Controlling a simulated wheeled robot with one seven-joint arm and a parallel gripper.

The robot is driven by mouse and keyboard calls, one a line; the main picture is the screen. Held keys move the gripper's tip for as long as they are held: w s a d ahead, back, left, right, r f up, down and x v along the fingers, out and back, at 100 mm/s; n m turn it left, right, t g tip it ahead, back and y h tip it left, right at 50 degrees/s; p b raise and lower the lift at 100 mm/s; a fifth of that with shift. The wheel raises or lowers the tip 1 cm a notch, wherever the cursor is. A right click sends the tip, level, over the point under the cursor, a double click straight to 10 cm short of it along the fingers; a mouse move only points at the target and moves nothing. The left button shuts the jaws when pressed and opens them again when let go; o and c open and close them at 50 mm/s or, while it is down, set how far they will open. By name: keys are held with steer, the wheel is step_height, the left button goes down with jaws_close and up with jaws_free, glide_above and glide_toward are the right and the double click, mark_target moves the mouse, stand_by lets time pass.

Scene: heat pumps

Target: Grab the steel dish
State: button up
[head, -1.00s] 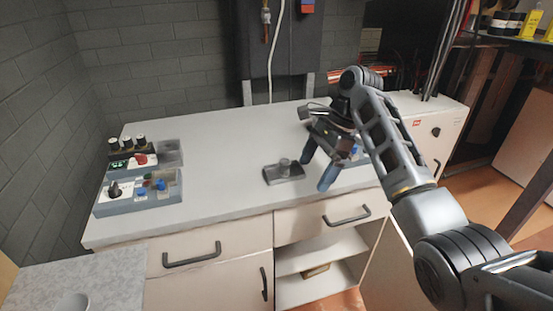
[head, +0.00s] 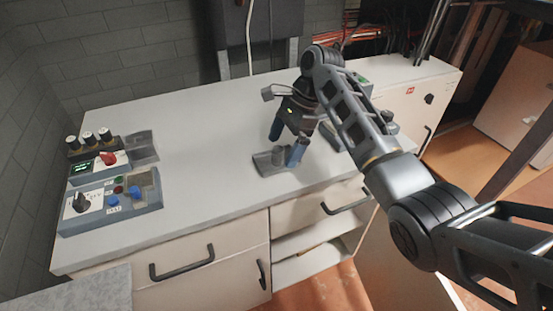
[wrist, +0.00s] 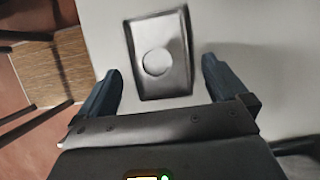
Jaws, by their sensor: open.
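The steel dish (head: 267,163) is a small grey rectangular tray with a raised rim, lying on the pale countertop near its front edge. A round grey piece (head: 278,153) stands in it. In the wrist view the dish (wrist: 177,84) lies just ahead of the fingertips, roughly centred between them, with the round piece (wrist: 157,62) showing as a pale disc. My gripper (head: 284,142) is open and empty, with its blue fingers pointing down at the right side of the dish. In the head view a finger covers part of the dish's right side.
The countertop (head: 195,150) is clear around the dish to the left. Control boxes with knobs and buttons (head: 112,200) sit at its left end. Other small items (head: 385,122) lie to the right, behind my arm. Drawers with black handles (head: 182,263) are below.

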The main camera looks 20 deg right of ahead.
steer(key=shift+x, duration=1.25)
steer(key=shift+c, duration=0.5)
steer(key=c, duration=1)
steer(key=shift+r, duration=0.1)
